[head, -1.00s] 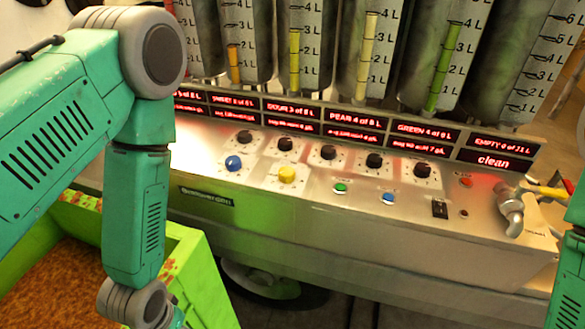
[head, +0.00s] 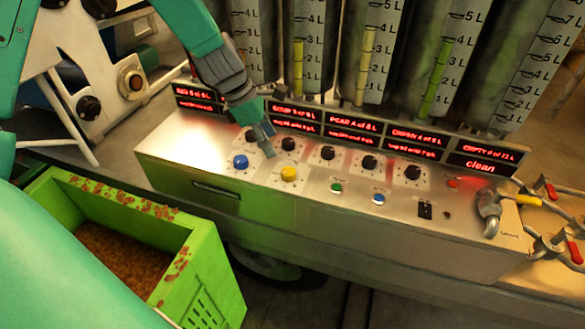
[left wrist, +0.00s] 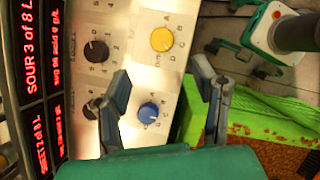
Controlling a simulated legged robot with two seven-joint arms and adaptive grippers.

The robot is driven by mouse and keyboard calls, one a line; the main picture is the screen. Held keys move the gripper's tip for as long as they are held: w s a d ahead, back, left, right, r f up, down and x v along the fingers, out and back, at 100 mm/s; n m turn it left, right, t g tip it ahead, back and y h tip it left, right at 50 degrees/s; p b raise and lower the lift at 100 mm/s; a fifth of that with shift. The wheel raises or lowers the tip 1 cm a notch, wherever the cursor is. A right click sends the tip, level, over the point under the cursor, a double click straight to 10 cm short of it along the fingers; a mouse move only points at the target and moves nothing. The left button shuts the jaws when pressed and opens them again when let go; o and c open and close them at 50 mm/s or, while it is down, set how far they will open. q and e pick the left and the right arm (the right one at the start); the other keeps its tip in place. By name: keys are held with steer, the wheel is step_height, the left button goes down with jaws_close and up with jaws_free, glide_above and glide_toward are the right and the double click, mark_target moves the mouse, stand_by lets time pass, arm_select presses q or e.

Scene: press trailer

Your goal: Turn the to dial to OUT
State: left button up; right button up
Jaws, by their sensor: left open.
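The control panel (head: 310,190) has a blue dial (head: 240,162) and a yellow dial (head: 289,174) below a row of black knobs. In the left wrist view, the blue dial (left wrist: 148,111) and yellow dial (left wrist: 161,39) have letters around them. The small labels are too blurred to tell which is the "to" dial or read its setting. My left gripper (head: 266,145) is above the panel between the two dials, its fingers hiding part of the panel. In the left wrist view my gripper (left wrist: 163,76) is open and empty, the blue dial between its fingers.
Black knobs (head: 328,153) stand close behind the dials, under red displays (head: 357,125) and tall measuring cylinders. A metal tap (head: 490,212) is at the panel's right end. A green bin (head: 205,265) stands at front left.

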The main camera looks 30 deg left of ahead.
mark_target(288, 171)
arm_select(q)
steer(key=x, duration=1.1)
steer(key=shift+s+b, duration=0.15)
steer(key=shift+b, duration=0.15)
steer(key=c, duration=1.1)
